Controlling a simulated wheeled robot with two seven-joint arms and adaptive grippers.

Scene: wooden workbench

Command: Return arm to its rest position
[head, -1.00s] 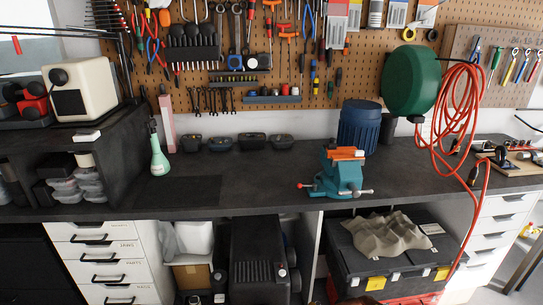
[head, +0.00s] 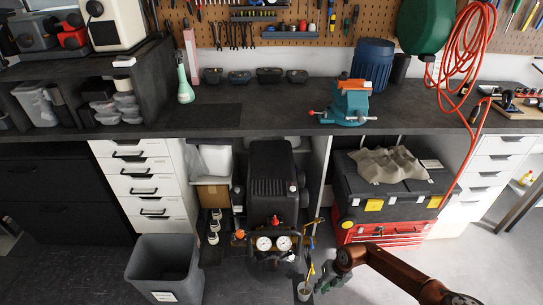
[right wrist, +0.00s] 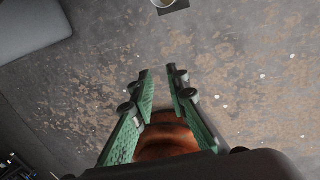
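My right arm (head: 400,275), copper-brown, comes in from the lower right in the head view. Its green right gripper (head: 328,277) is low, in front of the bench and over the grey floor. In the right wrist view the gripper (right wrist: 158,73) has its two green fingers apart, with bare floor between the tips. A reddish-brown rounded surface shows behind the fingers, and I cannot tell what it is. My left arm and gripper are not in view.
A small cup (head: 304,289) is close to the right gripper. A compressor (head: 271,180) with gauges and a grey bin (head: 165,268) stand to the left. A black toolbox (head: 390,192) on a red chest (head: 385,233) is behind. The dark workbench (head: 250,120) is above.

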